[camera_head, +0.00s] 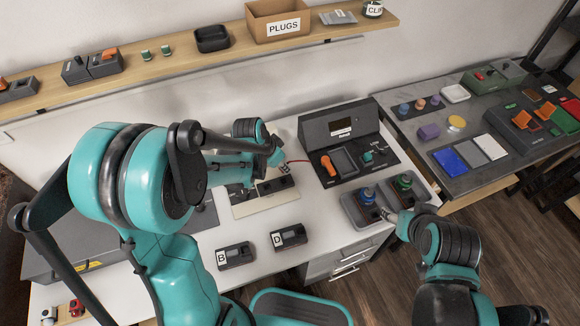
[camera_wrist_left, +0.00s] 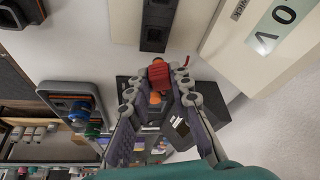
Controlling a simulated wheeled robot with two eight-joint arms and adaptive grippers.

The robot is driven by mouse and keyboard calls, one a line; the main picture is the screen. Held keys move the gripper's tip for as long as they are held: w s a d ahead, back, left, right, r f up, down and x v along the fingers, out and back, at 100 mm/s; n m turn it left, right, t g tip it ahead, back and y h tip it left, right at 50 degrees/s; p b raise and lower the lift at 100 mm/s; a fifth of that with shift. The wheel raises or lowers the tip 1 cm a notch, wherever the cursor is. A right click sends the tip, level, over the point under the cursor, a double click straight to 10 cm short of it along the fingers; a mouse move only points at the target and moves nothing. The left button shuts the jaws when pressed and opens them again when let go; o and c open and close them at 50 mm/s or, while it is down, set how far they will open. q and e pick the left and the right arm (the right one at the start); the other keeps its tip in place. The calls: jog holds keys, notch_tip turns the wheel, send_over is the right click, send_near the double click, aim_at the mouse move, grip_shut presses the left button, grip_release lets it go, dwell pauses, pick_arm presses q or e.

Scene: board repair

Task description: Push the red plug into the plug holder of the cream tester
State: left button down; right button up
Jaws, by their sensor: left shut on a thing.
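My left gripper (camera_head: 283,168) hangs over the cream tester (camera_head: 266,206) on the white bench. In the left wrist view the gripper (camera_wrist_left: 158,88) is shut on the red plug (camera_wrist_left: 160,73), a ribbed red piece between the fingertips. A dark block with square openings (camera_wrist_left: 155,28), which looks like the plug holder, is just beyond the plug; I see a gap between them. The cream tester's lettered face (camera_wrist_left: 270,30) shows at upper right there. My right gripper (camera_head: 388,214) is beside the blue-knobbed unit (camera_head: 367,197); its finger opening is too small to tell.
A dark test station (camera_head: 340,128) with an orange lever (camera_head: 328,165) stands right of my left gripper. Dark boxes marked B (camera_head: 235,257) and D (camera_head: 289,237) lie at the front. A shelf with a PLUGS box (camera_head: 284,27) runs behind. A second table (camera_head: 480,110) stands right.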

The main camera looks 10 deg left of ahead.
pick_arm(q)
jog(key=shift+f+b, duration=1.85)
jog(key=shift+f, duration=0.6)
jog(key=shift+f+b, duration=1)
jog(key=shift+b, duration=0.15)
dwell(1.0)
jog(key=c, duration=1)
grip_release()
jog(key=shift+r, duration=0.2)
jog(key=shift+r+p, duration=1.2)
jog(key=shift+r, duration=0.15)
jog(key=shift+r, duration=0.15)
